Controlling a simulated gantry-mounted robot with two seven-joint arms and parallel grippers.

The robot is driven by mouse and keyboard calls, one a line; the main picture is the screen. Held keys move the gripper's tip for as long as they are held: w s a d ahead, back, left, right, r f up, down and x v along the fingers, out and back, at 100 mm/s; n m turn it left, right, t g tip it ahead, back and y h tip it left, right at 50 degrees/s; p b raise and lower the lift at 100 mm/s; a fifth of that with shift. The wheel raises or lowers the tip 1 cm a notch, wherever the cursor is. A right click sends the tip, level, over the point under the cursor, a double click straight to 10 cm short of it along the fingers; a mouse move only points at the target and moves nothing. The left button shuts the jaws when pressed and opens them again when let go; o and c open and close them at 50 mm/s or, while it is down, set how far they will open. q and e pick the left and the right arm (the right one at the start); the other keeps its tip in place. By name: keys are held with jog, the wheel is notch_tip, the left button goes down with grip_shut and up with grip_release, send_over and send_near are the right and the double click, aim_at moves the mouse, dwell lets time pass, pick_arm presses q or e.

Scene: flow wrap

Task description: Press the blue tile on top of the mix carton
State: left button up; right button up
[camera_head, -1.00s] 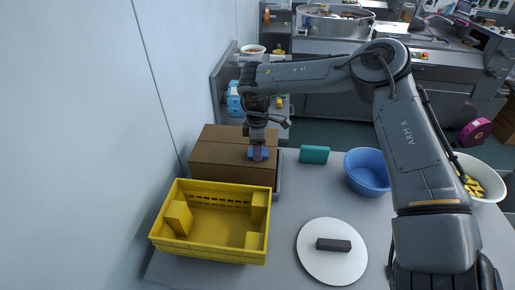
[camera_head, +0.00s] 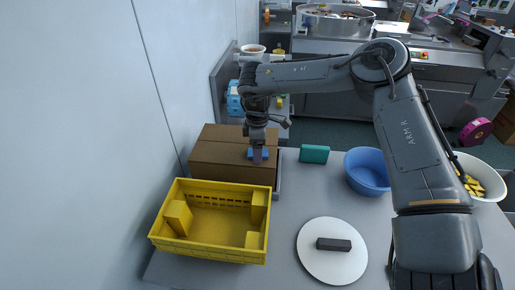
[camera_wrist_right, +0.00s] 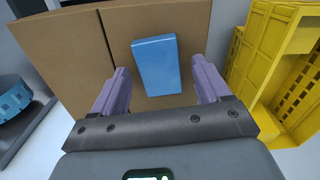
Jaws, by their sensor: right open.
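The brown mix carton (camera_head: 225,154) stands at the back left of the table. The blue tile (camera_head: 250,154) lies on top of it near its right side. In the right wrist view the tile (camera_wrist_right: 157,66) lies on the cardboard (camera_wrist_right: 82,55), beside the carton's seam. My right gripper (camera_head: 258,154) points down at the tile from above. In the right wrist view its jaws (camera_wrist_right: 160,78) are open, one purple finger on each side of the tile with gaps between. Whether the fingertips touch the carton I cannot tell. My left gripper is not in view.
A yellow crate (camera_head: 205,249) stands in front of the carton. To the right are a teal box (camera_head: 314,154), a blue bowl (camera_head: 367,170) and a white disc (camera_head: 312,262) bearing a dark block (camera_head: 333,244). A wall borders the left. The table's middle is clear.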

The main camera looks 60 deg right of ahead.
notch_tip(320, 180, up, 11)
jog(key=p, duration=0.2)
dwell(0.6)
notch_tip(320, 180, up, 6)
jog(key=p, duration=0.5)
jog(key=shift+f, duration=0.1)
dwell(0.4)
